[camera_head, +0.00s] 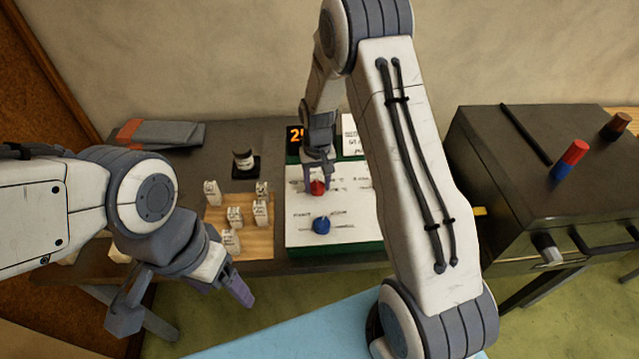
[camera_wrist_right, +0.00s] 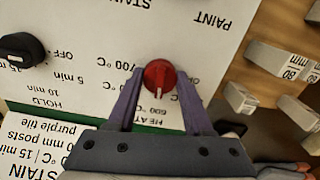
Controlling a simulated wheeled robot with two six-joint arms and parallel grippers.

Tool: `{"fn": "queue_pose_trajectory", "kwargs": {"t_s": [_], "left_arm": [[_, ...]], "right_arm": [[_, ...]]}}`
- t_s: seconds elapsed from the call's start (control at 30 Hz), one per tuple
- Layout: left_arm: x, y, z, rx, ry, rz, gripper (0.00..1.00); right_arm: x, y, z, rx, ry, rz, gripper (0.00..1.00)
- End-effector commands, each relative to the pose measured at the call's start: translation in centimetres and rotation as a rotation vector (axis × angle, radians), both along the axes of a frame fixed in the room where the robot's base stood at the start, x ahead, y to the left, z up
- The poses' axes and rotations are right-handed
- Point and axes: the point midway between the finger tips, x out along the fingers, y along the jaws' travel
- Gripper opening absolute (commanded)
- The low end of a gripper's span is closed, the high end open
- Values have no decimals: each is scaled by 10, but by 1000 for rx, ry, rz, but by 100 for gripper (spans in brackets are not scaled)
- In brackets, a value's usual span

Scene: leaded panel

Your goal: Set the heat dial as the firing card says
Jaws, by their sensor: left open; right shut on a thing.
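The red heat dial (camera_head: 317,187) is on the white face of the control panel (camera_head: 300,240). It also shows in the right wrist view (camera_wrist_right: 160,72), with its white mark pointing down the picture, towards the 600 °C print. The 700 °C print is to its left. My right gripper (camera_head: 318,178) is shut on the dial, one finger on each side. The firing card (camera_head: 350,135) stands behind the panel. In the right wrist view the card (camera_wrist_right: 35,150) is cut off; "15 min" and "purple tile" can be read. My left gripper (camera_head: 185,305) is open and empty, left of the panel.
A blue knob (camera_head: 321,225) is nearer the panel's front. A black hold knob (camera_wrist_right: 22,48) shows in the right wrist view. Several labelled posts (camera_head: 235,215) stand on a wooden board left of the panel. A dark kiln-like box (camera_head: 520,190) is on the right.

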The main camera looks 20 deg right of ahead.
Motion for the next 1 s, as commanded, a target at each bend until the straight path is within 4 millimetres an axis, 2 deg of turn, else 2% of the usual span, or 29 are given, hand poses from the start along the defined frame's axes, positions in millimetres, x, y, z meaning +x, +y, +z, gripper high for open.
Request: {"fn": "queue_pose_trajectory", "kwargs": {"t_s": [0.6, 1.0], "left_arm": [[0, 0, -7, 0, 0, 0, 76], [0, 0, -9, 0, 0, 0, 76]], "right_arm": [[3, -1, 1, 1, -8, -576, 0], [3, -2, 1, 0, -9, -835, 0]]}}
